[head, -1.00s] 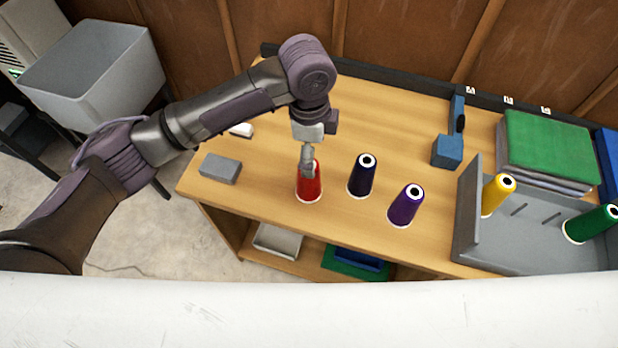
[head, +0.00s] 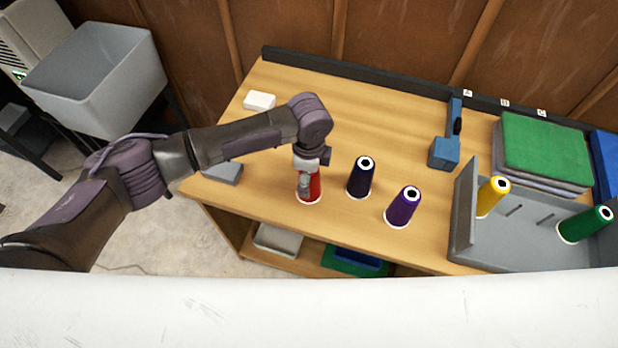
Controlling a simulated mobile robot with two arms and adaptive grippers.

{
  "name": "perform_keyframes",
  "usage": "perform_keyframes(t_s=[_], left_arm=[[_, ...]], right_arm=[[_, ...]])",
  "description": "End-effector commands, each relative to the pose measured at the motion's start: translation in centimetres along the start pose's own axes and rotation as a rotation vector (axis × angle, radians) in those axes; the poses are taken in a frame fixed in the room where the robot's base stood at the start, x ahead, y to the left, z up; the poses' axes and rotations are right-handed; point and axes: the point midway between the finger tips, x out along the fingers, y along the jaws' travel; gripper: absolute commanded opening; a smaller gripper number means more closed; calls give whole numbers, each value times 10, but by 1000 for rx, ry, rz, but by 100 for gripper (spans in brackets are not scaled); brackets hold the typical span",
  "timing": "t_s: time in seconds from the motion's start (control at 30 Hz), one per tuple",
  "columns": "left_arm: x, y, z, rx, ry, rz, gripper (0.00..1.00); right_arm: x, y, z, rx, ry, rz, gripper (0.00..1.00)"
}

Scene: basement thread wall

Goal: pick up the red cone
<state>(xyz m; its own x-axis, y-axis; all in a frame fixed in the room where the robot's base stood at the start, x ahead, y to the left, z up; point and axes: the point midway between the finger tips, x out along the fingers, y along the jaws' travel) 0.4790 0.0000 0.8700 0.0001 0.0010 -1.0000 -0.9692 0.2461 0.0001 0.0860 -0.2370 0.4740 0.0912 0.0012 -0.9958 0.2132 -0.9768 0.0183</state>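The red cone (head: 315,188) stands upright on the wooden table (head: 285,225), left of the dark navy cone (head: 360,180) and the purple cone (head: 402,208). My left gripper (head: 305,184) is down at the red cone, covering its top and left side. The fingers overlap the cone in the picture. I cannot tell whether they are closed on it or just around it. My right gripper is not in view.
A grey tray (head: 465,210) at the right holds a yellow cone (head: 492,197) and a green cone (head: 585,224). A blue tool (head: 444,152), folded green cloth (head: 545,145), a white block (head: 259,100) and a partly hidden grey block (head: 222,172) lie on the table.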

Motion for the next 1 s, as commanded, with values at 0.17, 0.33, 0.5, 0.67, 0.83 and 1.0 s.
perform_keyframes(t_s=[0.17, 0.33, 0.5, 0.67, 0.83, 1.0], left_arm=[[16, 1, 0, 0, 1, 1, 84], [18, 0, 0, 0, 1, 0, 84], [18, 0, 0, 0, 1, 0, 66], [17, 0, 0, 0, 1, 0, 39], [17, 0, 0, 0, 1, -1, 14], [17, 0, 0, 0, 1, -1, 14]], right_arm=[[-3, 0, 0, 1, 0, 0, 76], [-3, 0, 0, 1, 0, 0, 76], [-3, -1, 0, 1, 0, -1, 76], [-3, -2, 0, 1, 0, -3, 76], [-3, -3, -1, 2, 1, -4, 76], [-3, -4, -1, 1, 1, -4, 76]])
